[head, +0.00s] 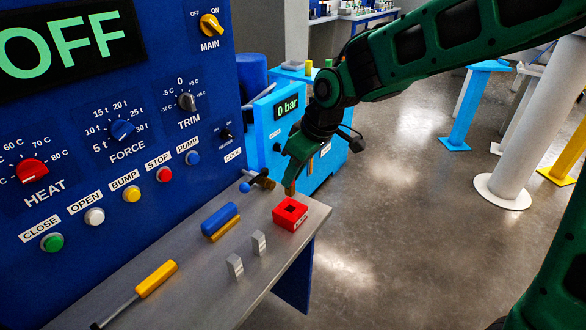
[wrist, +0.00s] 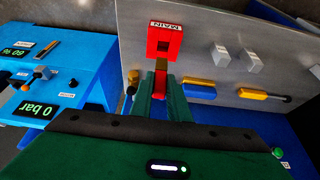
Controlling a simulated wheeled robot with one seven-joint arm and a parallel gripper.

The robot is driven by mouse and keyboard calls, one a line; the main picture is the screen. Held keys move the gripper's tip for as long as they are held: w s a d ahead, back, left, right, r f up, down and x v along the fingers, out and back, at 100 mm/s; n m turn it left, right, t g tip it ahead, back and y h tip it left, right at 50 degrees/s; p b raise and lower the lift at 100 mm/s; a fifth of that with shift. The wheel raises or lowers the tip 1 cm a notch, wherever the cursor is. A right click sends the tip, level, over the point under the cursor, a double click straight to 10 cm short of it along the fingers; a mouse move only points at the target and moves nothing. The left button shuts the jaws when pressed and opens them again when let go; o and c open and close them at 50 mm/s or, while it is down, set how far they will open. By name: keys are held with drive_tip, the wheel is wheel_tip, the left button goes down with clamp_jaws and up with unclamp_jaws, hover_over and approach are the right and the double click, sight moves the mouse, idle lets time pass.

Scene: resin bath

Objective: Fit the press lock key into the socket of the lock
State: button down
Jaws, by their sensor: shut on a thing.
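The lock is a red block (head: 290,214) with a dark square socket in its top, sitting near the right end of the grey shelf. It also shows in the wrist view (wrist: 153,46), just beyond my fingers, with a white label on its far edge. My gripper (head: 292,178) is shut on the key, a small brass-coloured piece (head: 290,188) that points down from the fingertips. The key appears above the block and apart from it, but the exact gap is hard to judge.
The shelf (head: 200,290) also bears two grey blocks (head: 259,243) (head: 235,266), a blue-and-yellow piece (head: 220,220) and a yellow-handled screwdriver (head: 156,279). A brown-and-black fitting (head: 263,179) stands close left of my gripper. The blue control panel (head: 120,175) rises behind.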

sight(293, 185)
drive_tip(key=shift+f, duration=1.95)
drive_tip(key=shift+f, duration=1.6)
idle(0.4)
drive_tip(key=c, duration=1.6)
unclamp_jaws()
drive_tip(key=v, duration=1)
drive_tip(key=shift+d+r, duration=0.15)
drive_tip(key=shift+r, duration=0.1)
drive_tip(key=shift+r, duration=6)
